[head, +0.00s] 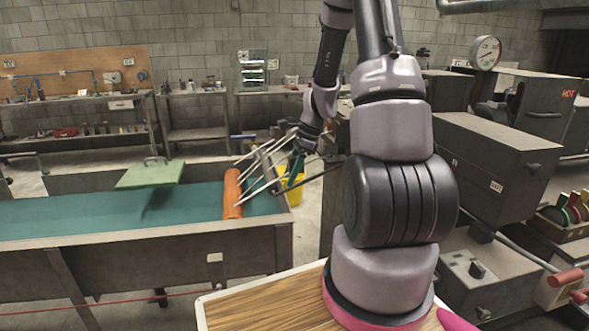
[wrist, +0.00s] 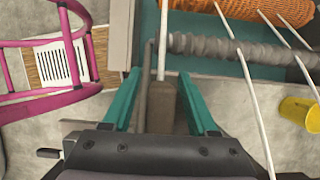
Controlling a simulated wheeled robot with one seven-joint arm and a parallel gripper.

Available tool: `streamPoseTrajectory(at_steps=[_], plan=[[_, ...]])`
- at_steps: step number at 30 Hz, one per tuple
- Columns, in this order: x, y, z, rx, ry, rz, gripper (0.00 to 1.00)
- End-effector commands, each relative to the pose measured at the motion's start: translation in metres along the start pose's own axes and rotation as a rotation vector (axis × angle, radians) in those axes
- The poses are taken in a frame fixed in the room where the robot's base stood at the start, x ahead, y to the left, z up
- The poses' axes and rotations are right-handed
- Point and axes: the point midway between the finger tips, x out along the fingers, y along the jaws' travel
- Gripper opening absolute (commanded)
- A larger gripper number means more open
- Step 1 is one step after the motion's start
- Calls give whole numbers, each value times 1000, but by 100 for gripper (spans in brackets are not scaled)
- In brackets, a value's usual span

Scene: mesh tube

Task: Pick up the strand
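Several thin white strands (head: 258,160) stretch over the orange mesh roll (head: 232,193) at the right end of a green-bedded trough. In the wrist view, one white strand (wrist: 163,40) runs down between the fingertips of my gripper (wrist: 159,76), toward a grey-brown block (wrist: 161,104). I cannot tell how far above or below the fingertips this strand lies. The two teal fingers are apart, with nothing clamped between them. In the head view my gripper (head: 297,167) is beside the strands, and their right ends are partly hidden by it.
A yellow bucket (head: 290,188) stands past the trough's right end. A grey ribbed roller (wrist: 235,48) crosses the wrist view. Dark cabinets (head: 495,160) fill the right.

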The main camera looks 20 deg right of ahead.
Motion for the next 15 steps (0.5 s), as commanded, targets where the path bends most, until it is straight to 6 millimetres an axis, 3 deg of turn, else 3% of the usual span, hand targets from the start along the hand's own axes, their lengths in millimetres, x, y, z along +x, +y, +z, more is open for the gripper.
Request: streamPoseTrajectory(at_steps=[1, 4, 15], plan=[[0, 0, 0, 0, 0, 0, 36], [0, 0, 0, 0, 0, 0, 0], [-2, 0, 1, -1, 0, -1, 0]])
